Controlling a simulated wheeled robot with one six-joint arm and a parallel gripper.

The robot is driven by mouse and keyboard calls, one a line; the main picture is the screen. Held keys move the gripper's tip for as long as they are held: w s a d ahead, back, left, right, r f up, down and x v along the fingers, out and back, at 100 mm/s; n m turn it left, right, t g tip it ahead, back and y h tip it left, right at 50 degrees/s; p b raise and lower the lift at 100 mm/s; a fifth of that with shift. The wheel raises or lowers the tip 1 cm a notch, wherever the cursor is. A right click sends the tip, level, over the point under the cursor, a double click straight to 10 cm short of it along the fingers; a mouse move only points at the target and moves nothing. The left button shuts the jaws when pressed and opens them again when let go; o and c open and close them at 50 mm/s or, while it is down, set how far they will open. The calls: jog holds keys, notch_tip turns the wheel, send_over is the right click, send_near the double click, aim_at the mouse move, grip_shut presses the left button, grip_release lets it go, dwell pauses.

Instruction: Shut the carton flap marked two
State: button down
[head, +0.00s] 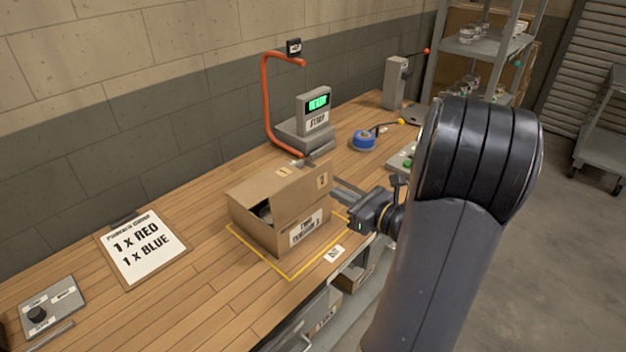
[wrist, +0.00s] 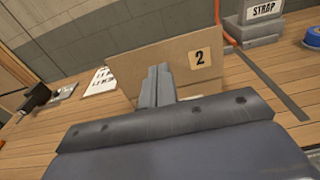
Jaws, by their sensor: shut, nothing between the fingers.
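The brown carton (head: 258,232) sits inside a yellow outline on the bench. Its flap marked 2 (head: 298,198) stands raised along the near right side, and its face with the number (wrist: 200,57) fills the middle of the wrist view. Another top flap (head: 262,184) lies over the far part of the carton. A dark gap at the left end shows a round item inside, mostly hidden. My gripper (wrist: 156,82) is shut and empty. In the head view its fingers (head: 345,190) are just right of the raised flap; I cannot tell whether they touch it.
A strapping machine (head: 305,130) with an orange arch stands behind the carton. A blue tape roll (head: 364,140) lies to its right. A clipboard (head: 143,246) and a control box (head: 52,305) lie to the left. Clear bench lies between the clipboard and carton.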

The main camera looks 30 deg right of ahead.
aim_at(304, 177)
jog(key=p+x, duration=0.2)
jog(key=x, duration=0.7)
jog(key=shift+r+b+x, duration=0.2)
jog(key=shift+b+x, duration=0.3)
jog(key=shift+x, duration=0.85)
jog(key=w+a+f+g, duration=0.1)
jog(key=w, duration=0.1)
jog(key=w+a+f+g+h, duration=0.1)
jog(key=w+f+g, duration=0.1)
jog(key=w, duration=0.1)
jog(key=w+f+g, duration=0.1)
jog(key=w+f, duration=0.1)
jog(key=w, duration=0.1)
jog(key=shift+a+f+g+h, duration=0.15)
jog(key=shift+a+g+h, duration=0.15)
jog(key=shift+a, duration=0.1)
jog(key=shift+w+a+f+b, duration=0.15)
jog(key=shift+w+f+b, duration=0.3)
jog(key=shift+f+b, duration=0.5)
jog(key=shift+b, duration=0.3)
